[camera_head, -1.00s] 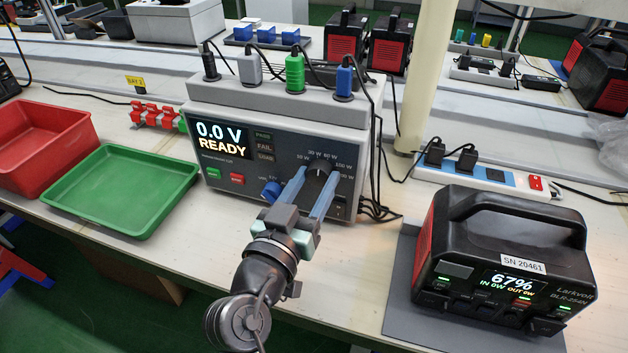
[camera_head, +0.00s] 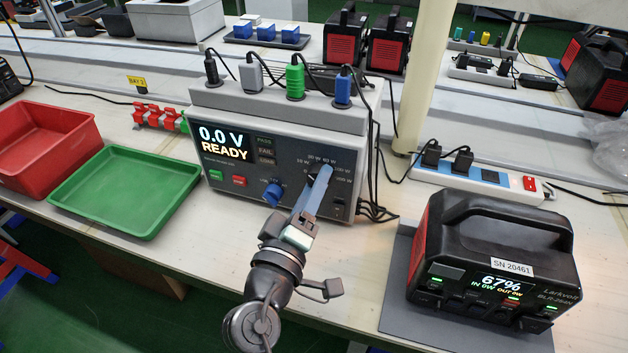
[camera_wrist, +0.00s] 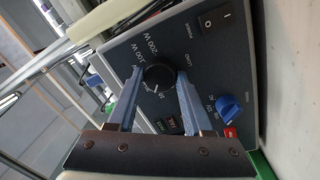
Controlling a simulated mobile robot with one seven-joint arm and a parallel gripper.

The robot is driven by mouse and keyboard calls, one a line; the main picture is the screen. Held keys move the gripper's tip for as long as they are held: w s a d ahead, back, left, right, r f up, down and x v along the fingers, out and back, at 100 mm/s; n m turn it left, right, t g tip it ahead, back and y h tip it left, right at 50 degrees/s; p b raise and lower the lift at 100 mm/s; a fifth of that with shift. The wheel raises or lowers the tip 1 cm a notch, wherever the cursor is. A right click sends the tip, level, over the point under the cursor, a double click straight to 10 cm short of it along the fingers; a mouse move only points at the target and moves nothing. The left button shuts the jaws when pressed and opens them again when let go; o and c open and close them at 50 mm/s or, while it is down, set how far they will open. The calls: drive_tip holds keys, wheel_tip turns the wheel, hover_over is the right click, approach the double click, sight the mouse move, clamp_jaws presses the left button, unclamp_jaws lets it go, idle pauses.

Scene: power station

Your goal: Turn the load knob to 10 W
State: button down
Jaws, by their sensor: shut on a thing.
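The tester (camera_head: 285,130) stands on the bench, its display reading 0.0 V READY. The black load knob (camera_wrist: 159,75) is on the right of its front panel, with watt labels around it. In the wrist view it sits between the two blue-grey fingers of my gripper (camera_wrist: 158,78), which are shut on its sides. In the head view my gripper (camera_head: 318,178) is rolled, its fingers overlap, and they hide most of the knob. A small light mark shows on the knob's lower edge in the wrist view, near a 10 label; I cannot read the exact setting.
A blue knob (camera_head: 272,194) sits close to the left of my fingers, also seen in the wrist view (camera_wrist: 229,106). A rocker switch (camera_wrist: 216,18) is on the panel's other side. A power station (camera_head: 490,260) stands right; green (camera_head: 125,228) and red trays are left.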

drive_tip(key=shift+n+p, duration=0.4)
drive_tip(key=shift+n, duration=0.7)
drive_tip(key=shift+c, duration=1.5)
unclamp_jaws()
drive_tip(key=b+v, duration=0.1)
drive_tip(key=v, duration=1.2)
